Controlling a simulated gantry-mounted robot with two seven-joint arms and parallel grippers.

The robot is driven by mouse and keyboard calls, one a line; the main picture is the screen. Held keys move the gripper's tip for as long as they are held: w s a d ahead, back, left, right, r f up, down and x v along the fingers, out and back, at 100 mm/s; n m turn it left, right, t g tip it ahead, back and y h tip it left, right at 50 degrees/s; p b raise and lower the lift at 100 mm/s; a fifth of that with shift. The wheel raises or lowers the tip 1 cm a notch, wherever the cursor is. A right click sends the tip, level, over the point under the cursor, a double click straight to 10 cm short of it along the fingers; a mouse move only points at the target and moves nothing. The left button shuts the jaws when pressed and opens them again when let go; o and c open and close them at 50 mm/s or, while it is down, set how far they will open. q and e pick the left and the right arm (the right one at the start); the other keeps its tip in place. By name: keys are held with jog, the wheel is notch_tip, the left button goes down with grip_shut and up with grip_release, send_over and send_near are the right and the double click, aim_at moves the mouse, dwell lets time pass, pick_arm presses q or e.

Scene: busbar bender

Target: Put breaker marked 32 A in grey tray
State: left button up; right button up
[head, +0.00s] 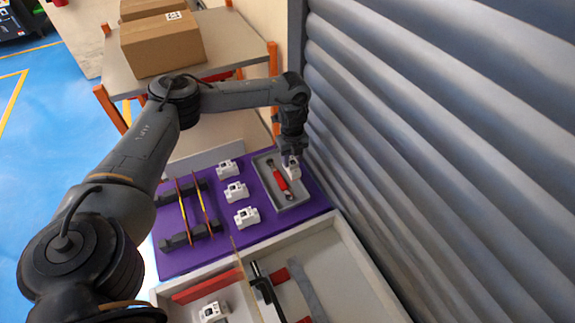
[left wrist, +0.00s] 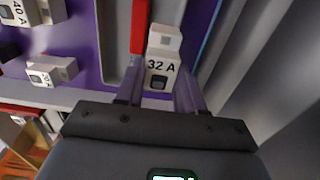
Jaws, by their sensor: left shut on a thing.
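The breaker marked 32 A (left wrist: 163,62) is white and sits between the fingers of my left gripper (left wrist: 160,95) in the left wrist view. In the head view my left gripper (head: 291,155) points down at the right side of the grey tray (head: 294,204), with the white breaker (head: 293,171) below it. The breaker is over or in the tray; I cannot tell whether it touches the floor. A red-handled tool (head: 279,179) lies in the tray to its left. My right gripper is not in view.
Three white breakers (head: 236,192) stand in a row on the purple mat (head: 172,262), left of the tray. A black rack (head: 190,237) with thin bars is farther left. A ribbed grey shutter (head: 450,130) rises close on the right. A divided bin (head: 350,240) is nearer.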

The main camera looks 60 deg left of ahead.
pick_arm(q)
jog(key=shift+a+f, duration=0.45)
jog(key=shift+a, duration=0.15)
jog(key=shift+a+f, duration=0.4)
jog(key=shift+a, duration=0.2)
notch_tip(320, 180, down, 4)
jog(key=shift+r+b, duration=0.2)
jog(key=shift+b, duration=0.15)
jog(key=shift+f, duration=0.1)
jog(key=shift+f, duration=0.1)
jog(key=o, duration=1.2)
jog(key=shift+c, duration=0.2)
